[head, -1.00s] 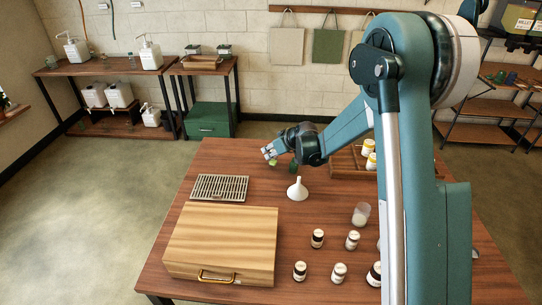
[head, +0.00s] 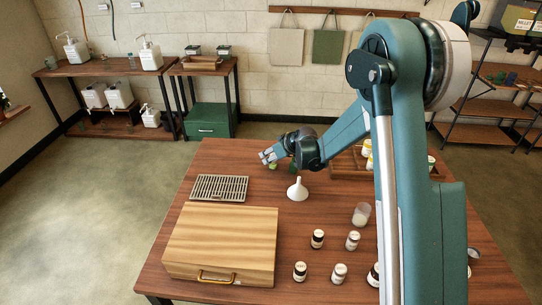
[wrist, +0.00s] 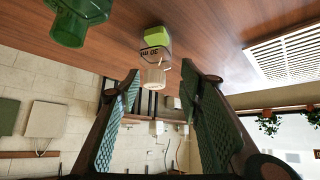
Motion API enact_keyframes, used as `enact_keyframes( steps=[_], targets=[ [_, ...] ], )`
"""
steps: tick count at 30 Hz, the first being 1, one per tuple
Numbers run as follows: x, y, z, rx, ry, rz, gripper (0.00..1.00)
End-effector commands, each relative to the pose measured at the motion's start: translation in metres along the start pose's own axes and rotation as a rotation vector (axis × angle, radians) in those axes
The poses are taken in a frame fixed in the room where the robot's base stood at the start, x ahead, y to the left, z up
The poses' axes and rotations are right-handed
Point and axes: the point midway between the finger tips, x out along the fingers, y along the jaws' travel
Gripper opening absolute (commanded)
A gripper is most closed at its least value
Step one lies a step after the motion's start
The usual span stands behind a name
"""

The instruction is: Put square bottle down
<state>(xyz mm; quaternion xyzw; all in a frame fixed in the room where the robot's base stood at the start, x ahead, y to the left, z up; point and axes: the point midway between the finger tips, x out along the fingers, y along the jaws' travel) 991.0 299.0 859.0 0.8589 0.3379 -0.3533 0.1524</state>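The square bottle (wrist: 155,55) stands on the table in the wrist view, which is turned upside down. It has a bright green lower part, a clear middle with dark print and a pale top. In the head view a bit of its green (head: 272,166) shows just below my gripper (head: 266,157). In the wrist view my gripper (wrist: 160,76) is open, with one finger on each side of the bottle's pale top. Gaps show between the bottle and both fingers.
A dark green glass vessel (wrist: 80,22) stands close by. A white funnel (head: 297,189), a slatted metal tray (head: 219,188) and a wooden case (head: 221,245) are nearby. Several small jars (head: 317,239) stand at the front right. A wooden rack (head: 345,168) is behind my arm.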

Motion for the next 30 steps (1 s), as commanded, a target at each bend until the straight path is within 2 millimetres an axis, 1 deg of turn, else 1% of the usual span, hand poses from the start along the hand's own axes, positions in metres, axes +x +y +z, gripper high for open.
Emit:
enact_keyframes(
  steps=[8,14,30],
  targets=[
    [-0.005,0.000,-0.002,0.000,0.000,0.000,0.37],
    [-0.020,0.001,-0.002,0.001,0.000,0.001,0.37],
    [-0.089,0.001,-0.002,0.001,0.000,0.001,0.37]
  ],
)
